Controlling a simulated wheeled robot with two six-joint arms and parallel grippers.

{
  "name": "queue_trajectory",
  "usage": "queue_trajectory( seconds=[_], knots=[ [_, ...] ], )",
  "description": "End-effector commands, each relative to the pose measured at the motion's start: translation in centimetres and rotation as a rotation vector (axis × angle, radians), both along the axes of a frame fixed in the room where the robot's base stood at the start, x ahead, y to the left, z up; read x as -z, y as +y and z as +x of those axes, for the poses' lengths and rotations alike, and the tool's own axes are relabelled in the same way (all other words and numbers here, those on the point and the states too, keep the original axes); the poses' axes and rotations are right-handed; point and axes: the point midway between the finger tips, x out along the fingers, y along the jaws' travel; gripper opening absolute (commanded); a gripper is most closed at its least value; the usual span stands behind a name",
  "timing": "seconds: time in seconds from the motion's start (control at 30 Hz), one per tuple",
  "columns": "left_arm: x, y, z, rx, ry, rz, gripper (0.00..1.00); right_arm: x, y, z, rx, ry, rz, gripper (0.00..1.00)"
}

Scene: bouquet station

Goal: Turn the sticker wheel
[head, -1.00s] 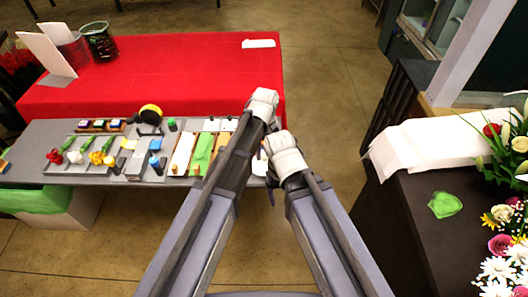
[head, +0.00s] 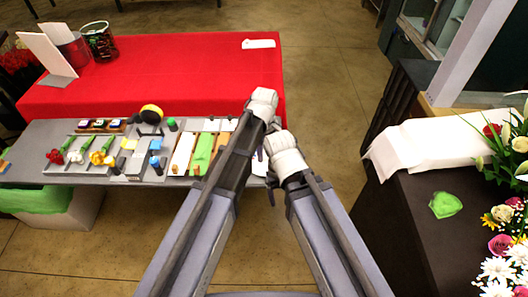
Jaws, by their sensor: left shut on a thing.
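A round yellow-and-black wheel (head: 151,112) stands at the back of the grey bench, left of my arms; it may be the sticker wheel, but I cannot read any stickers on it. My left gripper (head: 273,124) is at the bench's right end, well to the right of that wheel. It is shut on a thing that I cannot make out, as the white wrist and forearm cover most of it. My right gripper (head: 270,195) is just beside it, mostly hidden by its own wrist, and its jaws cannot be judged.
The grey bench (head: 130,174) carries flowers, small bottles, blocks and a green strip (head: 202,154). A red-covered table (head: 190,75) stands behind it. To the right, a dark counter (head: 398,212) holds white paper (head: 430,143), a green piece (head: 445,205) and flowers. Bare floor lies between.

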Motion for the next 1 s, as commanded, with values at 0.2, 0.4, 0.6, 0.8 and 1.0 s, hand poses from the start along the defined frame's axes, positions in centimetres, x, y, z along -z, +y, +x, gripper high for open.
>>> queue_trajectory(
  seconds=[0.2, 0.4, 0.6, 0.8, 1.0],
  knots=[
    [0.0, 0.0, 0.0, -0.007, 0.001, 0.001, 0.00, 0.0, 0.0, 0.0, 0.000, 0.000, 0.000, 0.81],
    [0.0, 0.0, 0.0, -0.007, 0.000, 0.000, 0.38, 0.0, 0.0, 0.0, 0.000, 0.000, 0.000, 0.81],
    [0.0, 0.0, 0.0, -0.006, 0.000, 0.000, 0.49, 0.0, 0.0, 0.0, 0.000, 0.000, 0.000, 0.81],
    [-0.1, 0.0, 0.0, -0.005, 0.000, 0.000, 0.49, -0.1, 0.0, 0.0, 0.000, 0.000, 0.000, 0.81],
    [-1.2, 0.0, 0.0, -0.005, 0.000, 0.000, 0.49, -1.2, 0.0, 0.0, 0.000, 0.000, 0.000, 0.81]
  ],
)
